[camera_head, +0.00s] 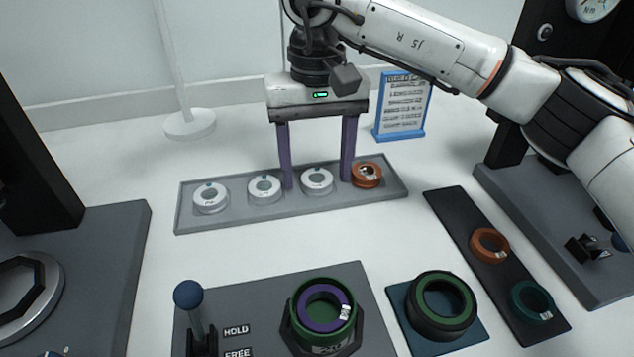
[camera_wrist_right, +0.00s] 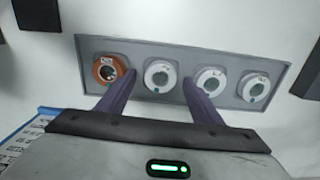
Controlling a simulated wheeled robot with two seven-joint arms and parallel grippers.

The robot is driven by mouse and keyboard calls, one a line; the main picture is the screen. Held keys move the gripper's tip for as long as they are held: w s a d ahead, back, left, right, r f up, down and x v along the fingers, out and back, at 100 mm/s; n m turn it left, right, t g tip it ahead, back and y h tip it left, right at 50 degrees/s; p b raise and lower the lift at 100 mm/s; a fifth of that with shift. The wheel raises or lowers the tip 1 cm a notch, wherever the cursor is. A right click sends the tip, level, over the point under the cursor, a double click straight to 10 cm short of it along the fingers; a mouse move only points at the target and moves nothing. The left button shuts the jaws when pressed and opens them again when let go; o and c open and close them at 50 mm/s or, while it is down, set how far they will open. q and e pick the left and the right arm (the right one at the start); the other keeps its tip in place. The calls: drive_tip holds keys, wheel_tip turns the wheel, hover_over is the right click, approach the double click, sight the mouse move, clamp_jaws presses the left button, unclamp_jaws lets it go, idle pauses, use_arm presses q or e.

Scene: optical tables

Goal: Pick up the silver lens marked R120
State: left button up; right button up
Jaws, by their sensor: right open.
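Three silver lenses lie in a row on a long grey tray (camera_head: 240,215): a left one (camera_head: 210,198), a middle one (camera_head: 264,189) and a right one (camera_head: 317,180). Their markings are too small to read, so I cannot tell which is R120. My right gripper (camera_head: 317,184) is open, pointing down, its two purple fingers on either side of the right silver lens. In the right wrist view this lens (camera_wrist_right: 161,76) sits between the fingertips (camera_wrist_right: 160,78); I cannot tell whether they touch it. My left gripper is not in view.
An orange lens (camera_head: 366,175) sits on the tray close beside my right finger. A blue-framed sign (camera_head: 402,107) stands behind. In front are a lever (camera_head: 189,296), a green-purple ring assembly (camera_head: 322,310), a dark green ring (camera_head: 442,305) and a black strip (camera_head: 459,212) with two rings.

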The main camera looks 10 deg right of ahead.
drive_tip(key=c, duration=1.1)
